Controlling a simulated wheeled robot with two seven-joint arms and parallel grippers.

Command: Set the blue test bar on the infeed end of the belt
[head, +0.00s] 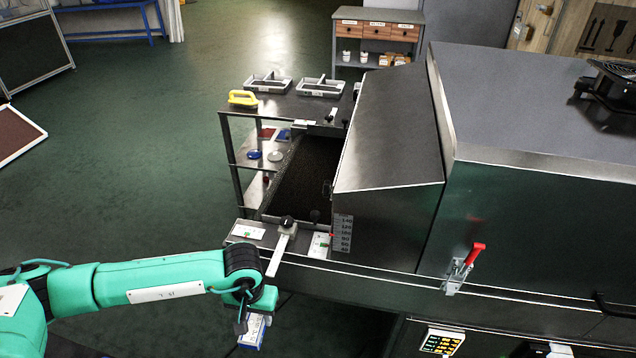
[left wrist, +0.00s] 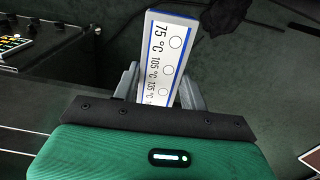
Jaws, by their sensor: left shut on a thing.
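The blue test bar (left wrist: 166,50) is held between the two fingers of my left gripper (left wrist: 160,90) in the left wrist view. Its visible face is white with blue edges and temperature marks such as 75 and 105 °C. In the head view the bar (head: 253,331) hangs below my left gripper (head: 250,312), low and in front of the dryer, apart from the belt. The dark belt (head: 306,180) shows at the infeed end, left of the steel hood. My right gripper is not in view.
A steel dryer housing (head: 390,135) fills the right side, with a red-handled clamp (head: 466,268). A metal arm (head: 281,250) with a black knob juts from the near infeed edge. A cart (head: 225,130) with trays and a yellow object (head: 243,98) stands beyond.

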